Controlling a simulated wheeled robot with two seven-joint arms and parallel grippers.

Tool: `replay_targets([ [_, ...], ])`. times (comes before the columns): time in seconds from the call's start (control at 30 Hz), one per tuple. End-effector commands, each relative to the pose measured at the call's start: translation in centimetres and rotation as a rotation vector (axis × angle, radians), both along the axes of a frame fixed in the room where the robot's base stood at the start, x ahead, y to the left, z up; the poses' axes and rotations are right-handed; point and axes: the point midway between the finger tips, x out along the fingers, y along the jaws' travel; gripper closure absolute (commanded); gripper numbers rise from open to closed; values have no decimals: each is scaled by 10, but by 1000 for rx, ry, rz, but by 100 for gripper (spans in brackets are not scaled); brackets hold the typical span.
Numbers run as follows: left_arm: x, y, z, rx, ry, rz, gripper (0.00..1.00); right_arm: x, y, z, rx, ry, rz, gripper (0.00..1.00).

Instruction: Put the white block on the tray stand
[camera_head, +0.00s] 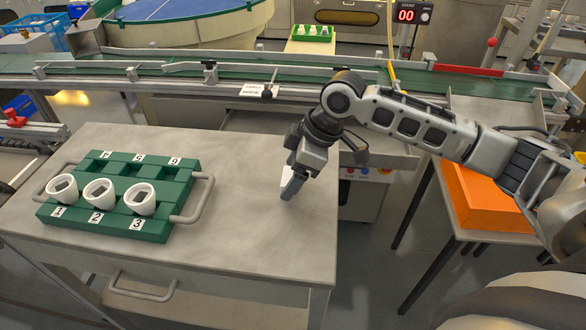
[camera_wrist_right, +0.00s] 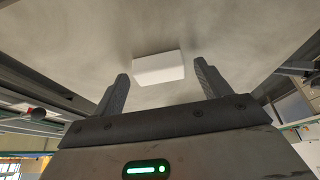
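The white block (camera_wrist_right: 158,67) lies on a grey surface in the right wrist view, ahead of and between the fingertips, with a gap to each finger. In the head view a small white part of the block (camera_head: 286,180) shows beside the fingers; the rest is hidden by the gripper. My right gripper (camera_head: 289,188) points down over the right side of the grey metal tray stand (camera_head: 250,225). In the right wrist view its two fingers (camera_wrist_right: 160,84) are spread apart with nothing between them touching. My left gripper is not in view.
A green tray (camera_head: 125,190) with handles holds several numbered slots, with white cups in slots 1, 2 and 3, on the stand's left. An orange bin (camera_head: 485,200) stands on a table at the right. A conveyor (camera_head: 300,75) runs behind. The stand's front right is clear.

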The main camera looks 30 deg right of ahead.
Motion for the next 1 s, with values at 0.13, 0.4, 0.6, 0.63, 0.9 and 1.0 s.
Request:
replay_targets([
  [0.13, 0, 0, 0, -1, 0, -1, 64, 0, 0, 0, 0, 0, 0, 24],
  [0.4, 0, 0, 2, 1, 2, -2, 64, -3, -6, 20, -1, -4, -2, 24],
  [0.6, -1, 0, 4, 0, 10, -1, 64, -14, -21, 60, -3, -4, -2, 24],
  [0.63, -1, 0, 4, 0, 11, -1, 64, -15, -23, 66, -2, -5, -1, 24],
  [0.9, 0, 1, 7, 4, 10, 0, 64, -26, -37, 105, 0, -2, -2, 24],
  [1.0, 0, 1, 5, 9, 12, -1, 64, -28, -40, 111, -1, -1, -1, 24],
])
